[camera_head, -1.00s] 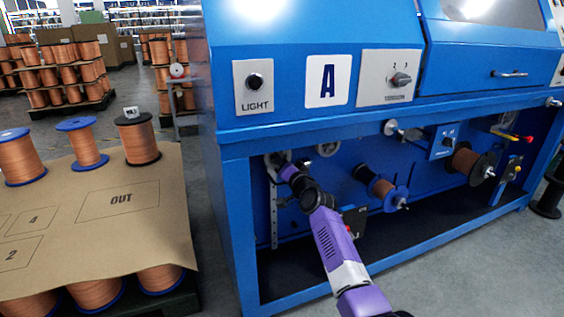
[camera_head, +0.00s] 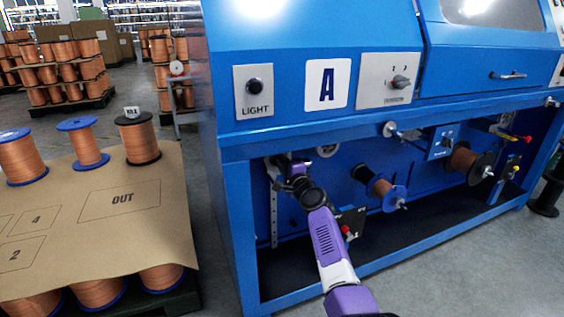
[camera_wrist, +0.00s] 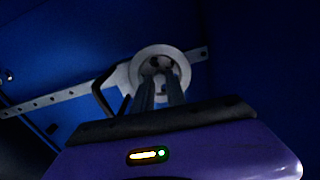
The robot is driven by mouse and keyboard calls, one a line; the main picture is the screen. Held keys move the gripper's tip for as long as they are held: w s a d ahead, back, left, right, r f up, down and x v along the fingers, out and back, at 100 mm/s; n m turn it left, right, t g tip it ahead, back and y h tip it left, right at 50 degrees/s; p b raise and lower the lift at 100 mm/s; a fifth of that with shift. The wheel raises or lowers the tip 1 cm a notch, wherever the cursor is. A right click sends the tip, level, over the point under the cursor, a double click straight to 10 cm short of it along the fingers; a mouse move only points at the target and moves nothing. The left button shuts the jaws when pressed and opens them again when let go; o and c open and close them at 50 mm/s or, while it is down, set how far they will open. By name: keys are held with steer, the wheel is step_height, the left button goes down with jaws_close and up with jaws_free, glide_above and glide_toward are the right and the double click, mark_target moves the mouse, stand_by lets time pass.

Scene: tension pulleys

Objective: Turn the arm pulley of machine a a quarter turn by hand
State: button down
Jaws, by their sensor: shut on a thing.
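Machine A is the blue machine with the "A" plate (camera_head: 327,84). Its arm pulley (camera_wrist: 148,57), a pale round wheel on a metal arm (camera_wrist: 119,77), fills the middle of the wrist view. My gripper (camera_wrist: 158,80) is shut on the pulley, its two dark fingers reaching onto the wheel's face. In the head view my gripper (camera_head: 292,162) is inside the machine's open lower bay at the upper left, and my wrist hides most of the pulley.
A perforated metal bar (camera_wrist: 50,101) runs behind the pulley. Another pale wheel (camera_head: 327,150) sits to its right. A blue-flanged spool (camera_head: 380,188) and a black-flanged spool (camera_head: 466,160) are further right. The bay's left post (camera_head: 240,225) stands close to my arm.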

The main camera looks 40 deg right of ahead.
steer(key=shift+m, duration=0.9)
steer(key=c, duration=1.3)
jaws_free()
steer(key=shift+c, duration=0.2)
steer(key=shift+s, duration=0.1)
steer(key=p+v, duration=0.4)
steer(key=v, duration=0.3)
steer(key=shift+s, duration=0.35)
